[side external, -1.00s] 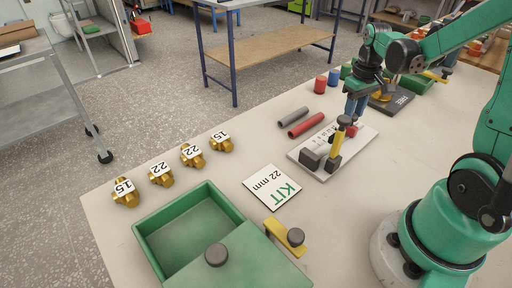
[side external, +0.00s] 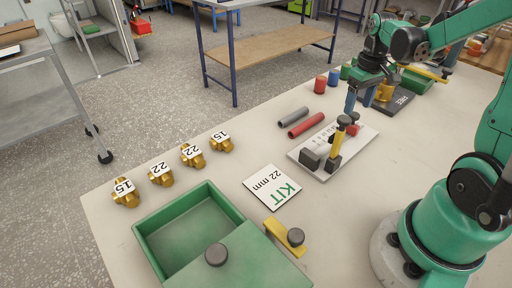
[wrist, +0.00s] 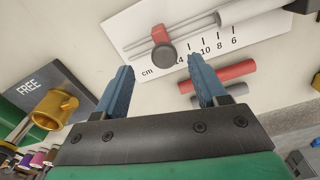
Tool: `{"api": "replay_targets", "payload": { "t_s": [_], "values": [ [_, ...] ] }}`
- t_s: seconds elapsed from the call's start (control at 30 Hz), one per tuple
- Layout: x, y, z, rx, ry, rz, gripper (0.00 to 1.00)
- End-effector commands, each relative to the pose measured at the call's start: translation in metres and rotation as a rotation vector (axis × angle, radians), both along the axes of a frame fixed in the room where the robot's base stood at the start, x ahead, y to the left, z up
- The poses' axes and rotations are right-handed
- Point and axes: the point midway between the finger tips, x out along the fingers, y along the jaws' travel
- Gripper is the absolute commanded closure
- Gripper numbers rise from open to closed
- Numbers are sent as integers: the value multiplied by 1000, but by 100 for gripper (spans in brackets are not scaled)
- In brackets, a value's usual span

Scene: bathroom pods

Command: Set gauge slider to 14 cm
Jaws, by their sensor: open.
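The gauge is a white plate (side external: 363,138) with rails and a cm scale; its plate (wrist: 118,27) shows at the top of the wrist view. The red slider (side external: 353,130) sits toward the plate's far end. In the wrist view the slider (wrist: 159,33) carries a dark round knob and stands just left of the partly hidden 14 label. Marks 10, 8 and 6 run to the right. My gripper (side external: 357,107) is open and empty above the slider end. In the wrist view the slider shows ahead of the spread blue fingers of my gripper (wrist: 160,65).
Red (side external: 306,124) and grey (side external: 293,116) tubes lie beside the gauge. A FREE pad (side external: 397,102) lies beyond. The KIT card (side external: 272,185) and green box (side external: 190,225) are nearer.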

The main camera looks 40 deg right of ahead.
Motion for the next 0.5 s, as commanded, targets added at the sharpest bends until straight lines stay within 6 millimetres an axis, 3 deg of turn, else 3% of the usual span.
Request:
{"api": "replay_targets", "payload": {
  "t_s": [0.23,0.5],
  "values": [
    [0,0,31,-1,-1,-1,35],
    [0,0,40,-2,-1,-1,35]
  ]
}}
